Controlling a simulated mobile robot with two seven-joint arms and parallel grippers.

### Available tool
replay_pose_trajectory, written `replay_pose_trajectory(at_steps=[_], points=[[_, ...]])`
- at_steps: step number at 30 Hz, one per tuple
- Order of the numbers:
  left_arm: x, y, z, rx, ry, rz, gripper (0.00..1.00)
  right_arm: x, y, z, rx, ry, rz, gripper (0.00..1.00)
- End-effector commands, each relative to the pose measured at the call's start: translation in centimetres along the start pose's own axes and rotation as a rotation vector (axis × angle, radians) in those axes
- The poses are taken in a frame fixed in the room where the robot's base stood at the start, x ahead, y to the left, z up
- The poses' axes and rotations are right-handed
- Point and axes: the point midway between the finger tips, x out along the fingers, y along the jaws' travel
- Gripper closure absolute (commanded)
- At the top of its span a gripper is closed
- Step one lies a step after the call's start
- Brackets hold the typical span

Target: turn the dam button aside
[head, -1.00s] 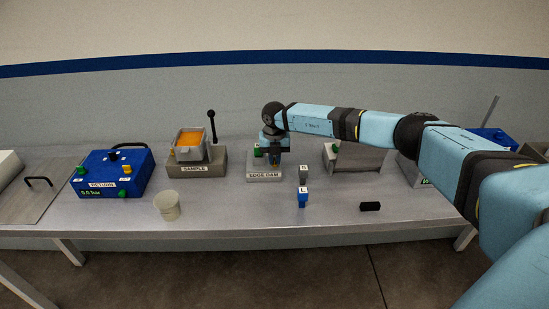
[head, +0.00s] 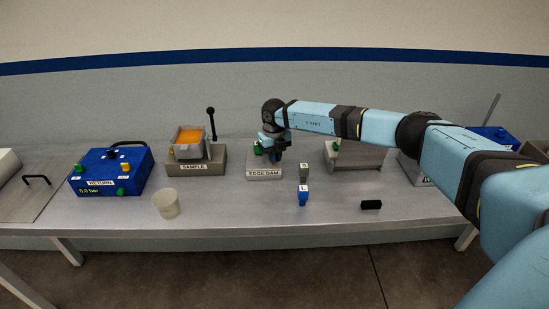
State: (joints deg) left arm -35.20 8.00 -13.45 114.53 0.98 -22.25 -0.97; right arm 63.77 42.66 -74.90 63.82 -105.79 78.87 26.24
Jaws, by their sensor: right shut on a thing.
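The grey block labelled EDGE DAM (head: 264,174) stands on the table near the middle of the picture. A green part (head: 258,149) shows on its left side. My right gripper (head: 275,160) points down onto the top of this block and is shut on the dam button. The button itself is hidden by the gripper, so I cannot see which way it is turned. My left gripper is not in view.
The SAMPLE block (head: 195,167) with its orange-filled tray and black lever stands to the left. The blue RETURN box (head: 112,172) is farther left. A pale cup (head: 166,203), a blue-and-grey piece (head: 303,196) and a black cylinder (head: 371,205) are in front.

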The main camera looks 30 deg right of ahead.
Motion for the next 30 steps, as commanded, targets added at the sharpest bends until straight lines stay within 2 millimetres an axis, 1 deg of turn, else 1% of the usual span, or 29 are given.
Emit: replay_pose_trajectory(at_steps=[21, 30], points=[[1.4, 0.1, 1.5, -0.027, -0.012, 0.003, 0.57, 0.1, 0.0, 0.0, -0.681, -0.002, 0.0, 1.0], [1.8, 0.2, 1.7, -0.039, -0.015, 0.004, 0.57, 0.1, 0.0, 0.0, -0.929, -0.001, 0.0, 1.0]])
